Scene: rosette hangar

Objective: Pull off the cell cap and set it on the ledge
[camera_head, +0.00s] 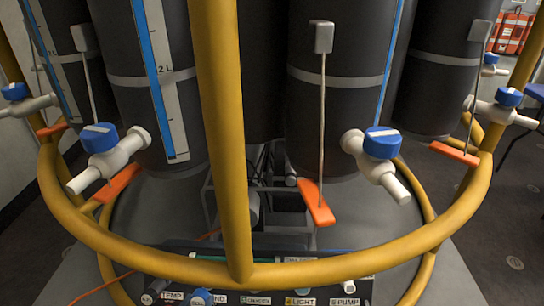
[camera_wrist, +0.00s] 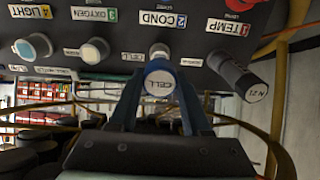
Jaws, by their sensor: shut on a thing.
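I cannot pick out the ledge for sure in either view.
In the wrist view, a dark N21 plug (camera_wrist: 240,78) sticks out to the right and pale and blue plugs (camera_wrist: 33,47) to the left. In the head view, a yellow rail (camera_head: 330,270) and post (camera_head: 220,130) stand before dark cylinders (camera_head: 335,110) with blue-handled valves (camera_head: 382,142).

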